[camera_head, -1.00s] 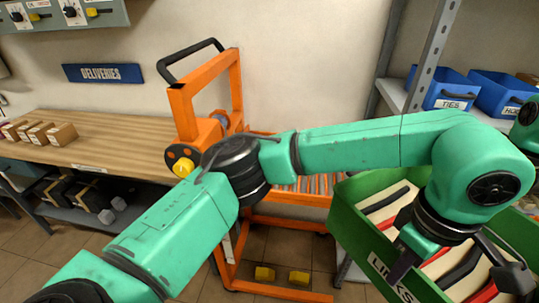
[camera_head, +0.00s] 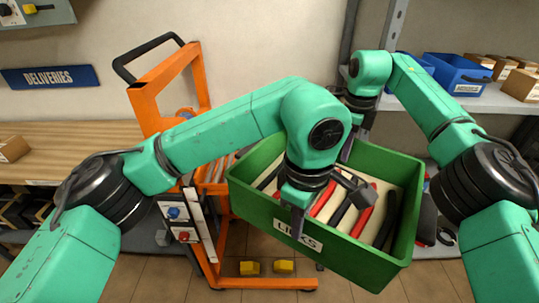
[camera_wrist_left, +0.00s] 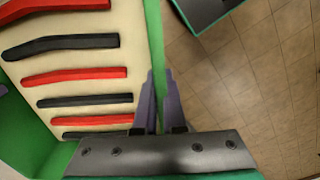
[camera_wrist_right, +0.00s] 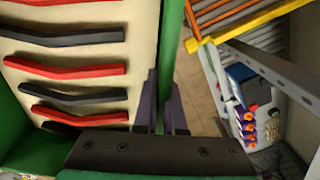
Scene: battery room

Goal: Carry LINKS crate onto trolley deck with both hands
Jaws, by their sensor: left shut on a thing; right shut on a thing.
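The green LINKS crate (camera_head: 350,262) is in the middle of the head view, holding red and black links on a pale insert. My left gripper (camera_head: 298,222) is shut on its near wall, by the label; that wall runs between the fingers in the left wrist view (camera_wrist_left: 158,100). My right gripper (camera_head: 348,148) is shut on the opposite, far wall, also between the fingers in the right wrist view (camera_wrist_right: 163,105). The crate hangs above the floor, slightly tilted in view. The orange trolley (camera_head: 203,245) stands behind and left; its roller deck (camera_head: 217,168) is partly hidden by crate and arm.
A wooden bench (camera_head: 70,160) is at the left under the DELIVERIES sign (camera_head: 50,77). A shelf with a blue bin (camera_head: 455,75) and cardboard boxes (camera_head: 522,85) is at the right. A panel with blue and red knobs (camera_head: 180,225) is beside the trolley frame.

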